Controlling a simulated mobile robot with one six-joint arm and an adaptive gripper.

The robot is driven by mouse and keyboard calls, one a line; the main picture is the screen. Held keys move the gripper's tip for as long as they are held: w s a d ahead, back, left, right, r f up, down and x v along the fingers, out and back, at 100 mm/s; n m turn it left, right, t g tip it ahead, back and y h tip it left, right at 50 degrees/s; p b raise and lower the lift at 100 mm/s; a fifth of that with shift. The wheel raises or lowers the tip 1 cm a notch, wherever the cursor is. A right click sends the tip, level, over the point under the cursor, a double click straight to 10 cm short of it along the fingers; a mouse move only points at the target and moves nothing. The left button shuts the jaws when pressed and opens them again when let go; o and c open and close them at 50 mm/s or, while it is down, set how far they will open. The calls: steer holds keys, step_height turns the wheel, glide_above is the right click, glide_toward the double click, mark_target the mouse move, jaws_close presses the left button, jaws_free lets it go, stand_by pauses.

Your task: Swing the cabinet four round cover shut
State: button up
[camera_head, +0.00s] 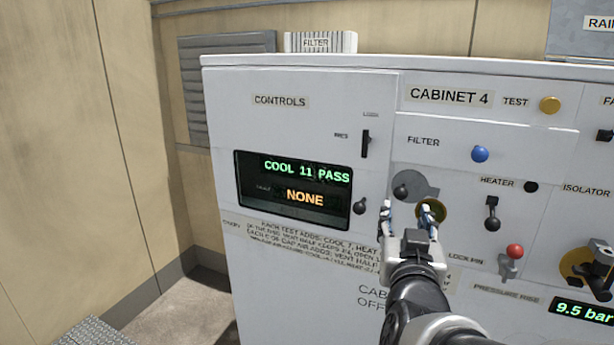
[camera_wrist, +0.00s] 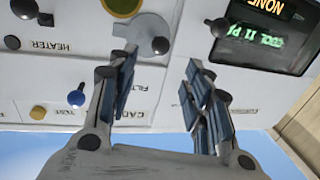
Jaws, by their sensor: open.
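The round cover (camera_head: 420,181) is a grey disc with a dark knob on the front of cabinet 4 (camera_head: 300,125). It sits up and left of a brass-rimmed round opening (camera_head: 440,206), which is at least partly uncovered. My gripper (camera_head: 407,212) is open and empty in front of the panel, just below the cover; one finger hides part of the opening. In the upside-down wrist view, the cover (camera_wrist: 143,32) and its knob (camera_wrist: 160,45) show beyond the open fingers (camera_wrist: 158,75). Whether any finger touches the panel cannot be told.
A black knob (camera_head: 359,207) is left of my gripper. A heater lever (camera_head: 492,212), a red-topped lock pin (camera_head: 514,252) and a blue button (camera_head: 480,154) lie to the right. The display (camera_head: 290,190) reads "COOL 11 PASS" and "NONE". A brass isolator (camera_head: 590,265) is at far right.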

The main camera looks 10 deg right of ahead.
mark_target(401, 196)
steer(key=p+x, duration=0.1)
steer(key=x, duration=0.9)
steer(key=shift+w+d+f, duration=0.1)
steer(key=shift+w, duration=0.2)
jaws_close()
